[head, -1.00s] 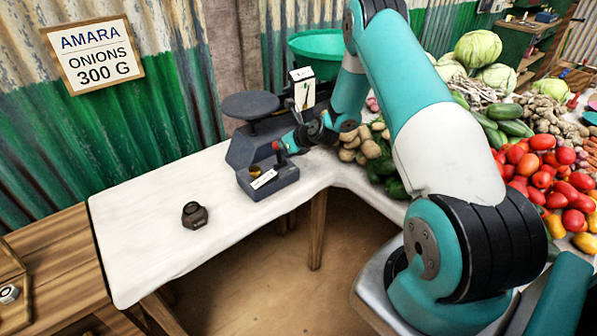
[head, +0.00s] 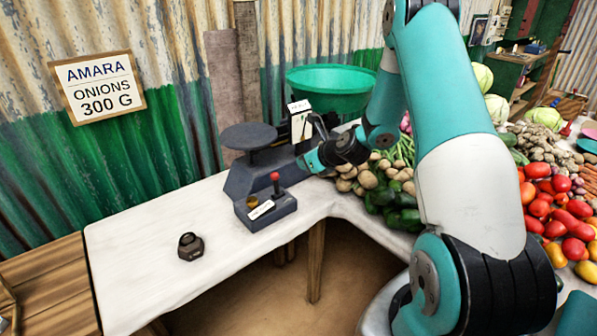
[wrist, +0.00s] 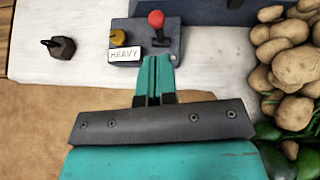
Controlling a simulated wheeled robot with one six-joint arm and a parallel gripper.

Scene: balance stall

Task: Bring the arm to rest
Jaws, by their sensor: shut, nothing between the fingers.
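My gripper shows in the wrist view (wrist: 154,80) with its two teal fingers together and nothing between them. In the head view my gripper (head: 304,163) is to the right of the control box, near the scale and the potatoes. My teal and white arm reaches in from the right. The control box (head: 268,212) has a red-topped lever, a brass knob and a label that reads HEAVY in the wrist view. The grey scale (head: 248,137) stands behind it with an empty-looking flat pan.
A dark weight (head: 190,247) sits on the white table (head: 135,245). Potatoes (head: 347,184), green vegetables and tomatoes (head: 543,190) lie to the right. A green basin (head: 330,80) stands behind. A sign (head: 98,87) reads AMARA ONIONS 300 G. The table's left part is mostly clear.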

